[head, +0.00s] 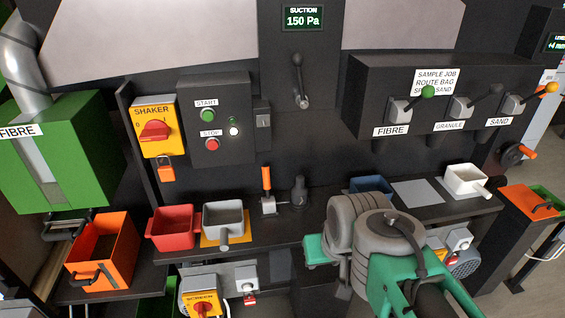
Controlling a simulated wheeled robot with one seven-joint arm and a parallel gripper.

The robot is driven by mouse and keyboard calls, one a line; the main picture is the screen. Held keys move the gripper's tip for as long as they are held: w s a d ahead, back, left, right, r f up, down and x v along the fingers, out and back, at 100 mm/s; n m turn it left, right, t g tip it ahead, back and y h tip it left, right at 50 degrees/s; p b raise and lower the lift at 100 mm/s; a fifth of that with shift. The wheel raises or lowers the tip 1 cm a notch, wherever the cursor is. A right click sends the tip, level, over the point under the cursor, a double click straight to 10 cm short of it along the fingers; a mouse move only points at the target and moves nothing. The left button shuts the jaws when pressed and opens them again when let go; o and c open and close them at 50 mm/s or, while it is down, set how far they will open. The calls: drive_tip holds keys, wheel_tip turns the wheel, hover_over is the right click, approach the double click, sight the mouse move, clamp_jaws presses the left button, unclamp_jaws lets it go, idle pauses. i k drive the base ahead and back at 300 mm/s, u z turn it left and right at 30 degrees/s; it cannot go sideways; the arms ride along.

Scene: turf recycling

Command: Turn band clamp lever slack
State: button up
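No label in the head view names the band clamp, and I cannot tell for sure which lever belongs to it. A short upright lever with an orange grip (267,179) stands on a small metal base on the bench. A dark lever with a round knob (298,76) is on the back panel under the suction display. An orange-gripped handle (519,152) sticks out at the far right. My grey and green arm fills the lower right, in front of the bench. My gripper's fingers cannot be made out, so its hold is not shown.
The dark bench (330,226) carries a red bin (174,228), a grey pan (222,216) and a white pan (465,180). An orange bin (103,250) stands left, below the green fibre box (70,160). Several labelled levers project from the right panel (370,88). My arm hides part of the bench.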

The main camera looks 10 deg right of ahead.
sight(266, 172)
drive_tip(key=u, duration=0.45)
drive_tip(key=i, duration=0.85)
drive_tip(key=u, duration=0.75)
